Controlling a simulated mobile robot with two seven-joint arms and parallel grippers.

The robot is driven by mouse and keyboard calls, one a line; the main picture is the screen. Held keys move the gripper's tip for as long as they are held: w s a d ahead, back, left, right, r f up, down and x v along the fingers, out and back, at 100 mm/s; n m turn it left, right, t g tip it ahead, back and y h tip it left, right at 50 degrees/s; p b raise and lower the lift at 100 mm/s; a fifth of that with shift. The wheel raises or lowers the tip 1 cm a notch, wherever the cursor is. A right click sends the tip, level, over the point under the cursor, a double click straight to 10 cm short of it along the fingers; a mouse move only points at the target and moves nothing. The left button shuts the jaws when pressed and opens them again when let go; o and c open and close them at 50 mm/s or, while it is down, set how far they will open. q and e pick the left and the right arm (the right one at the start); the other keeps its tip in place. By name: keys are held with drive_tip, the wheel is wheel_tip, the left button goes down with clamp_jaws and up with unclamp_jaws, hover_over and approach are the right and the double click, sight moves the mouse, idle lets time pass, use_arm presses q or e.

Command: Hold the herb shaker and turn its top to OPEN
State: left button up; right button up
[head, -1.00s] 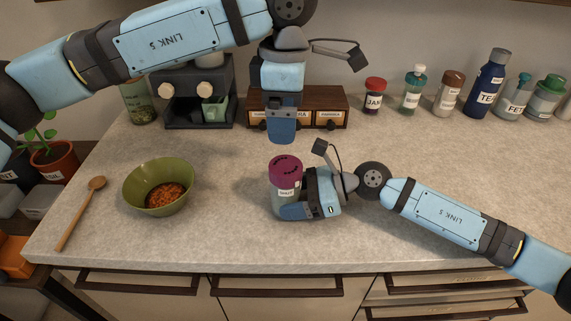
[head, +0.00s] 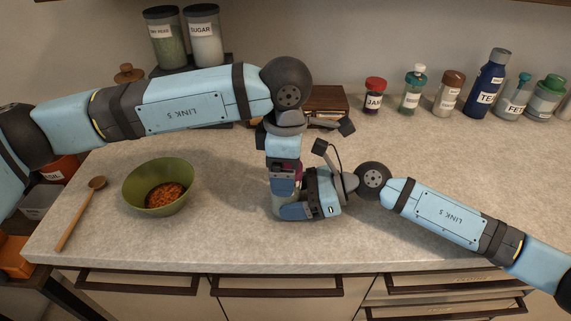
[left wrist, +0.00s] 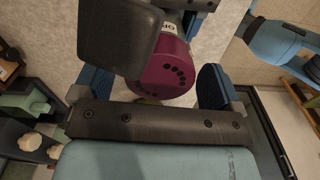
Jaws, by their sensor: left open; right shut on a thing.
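The herb shaker's magenta top (head: 290,171) shows only in part in the head view, behind my left gripper. In the left wrist view the round top (left wrist: 168,80) faces the camera with its dark holes, and a pale marking with letters like "OP" shows at its far edge. My right gripper (head: 290,208) is shut on the shaker's body and holds it upright at the counter. My left gripper (left wrist: 155,87) is open, pointing down over the top, with one blue finger on each side. A dark block hides part of the top. I cannot tell whether the fingers touch it.
A green bowl (head: 133,195) with orange-brown contents and a wooden spoon (head: 80,213) lie to the left. A jam jar (head: 374,97), a blue tea bottle (head: 487,88) and other jars stand along the back right. The counter's right middle is fairly clear.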

use_arm(q)
drive_tip(key=c, duration=0.9)
drive_tip(key=shift+c, duration=0.2)
drive_tip(key=shift+n, duration=0.4)
drive_tip(key=n, duration=0.4)
drive_tip(key=shift+n, duration=2.8)
drive_tip(key=o, duration=0.9)
drive_tip(key=shift+o, duration=0.2)
